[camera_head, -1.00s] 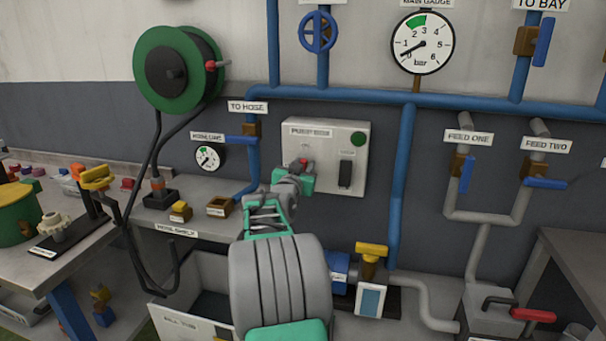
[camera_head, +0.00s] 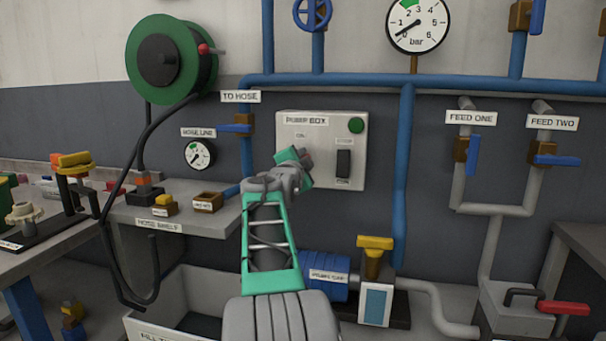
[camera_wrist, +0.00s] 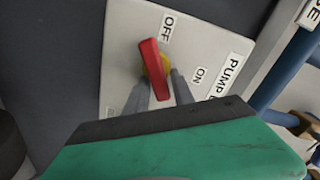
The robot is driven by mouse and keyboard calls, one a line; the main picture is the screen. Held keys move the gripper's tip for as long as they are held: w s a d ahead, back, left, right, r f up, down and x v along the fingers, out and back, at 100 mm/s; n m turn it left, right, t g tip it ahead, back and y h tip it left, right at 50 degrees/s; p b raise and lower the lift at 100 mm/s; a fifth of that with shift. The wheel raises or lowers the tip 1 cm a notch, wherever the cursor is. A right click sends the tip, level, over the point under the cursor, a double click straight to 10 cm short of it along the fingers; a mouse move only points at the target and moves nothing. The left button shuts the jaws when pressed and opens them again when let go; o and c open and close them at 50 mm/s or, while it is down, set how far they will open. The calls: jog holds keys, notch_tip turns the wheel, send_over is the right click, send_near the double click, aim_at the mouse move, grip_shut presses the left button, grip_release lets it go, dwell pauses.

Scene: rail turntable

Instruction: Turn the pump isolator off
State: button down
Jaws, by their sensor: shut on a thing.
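The pump box (camera_head: 325,180) is a pale grey panel on the dark wall. The isolator's red handle (camera_wrist: 152,62) sits on a yellow base (camera_wrist: 164,66) on the panel's face in the wrist view. The OFF label (camera_wrist: 167,28) is just beside the handle's upper end, and the ON label (camera_wrist: 199,75) is to its right. My gripper (camera_wrist: 160,88) is shut on the red handle, one grey finger on each side. In the head view my gripper (camera_head: 296,163) is at the box's left half and hides the handle.
A black switch (camera_head: 343,163) and a green button (camera_head: 356,125) are on the box's right side. A blue vertical pipe (camera_head: 404,170) runs right of the box. The hose shelf (camera_head: 185,225) is left of my arm; the pump (camera_head: 326,272) is below.

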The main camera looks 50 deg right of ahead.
jog(key=m+b, duration=0.1)
jog(key=f+m+b, duration=0.1)
jog(key=m+b, duration=0.1)
jog(key=m, duration=0.1)
jog(key=shift+f+b, duration=0.25)
jog(key=shift+b, duration=0.15)
jog(key=shift+m+b, duration=0.65)
jog(key=shift+m, duration=0.25)
jog(key=shift+r, duration=0.1)
jog(key=c, duration=1.3)
grip_release()
jog(key=shift+r, duration=0.1)
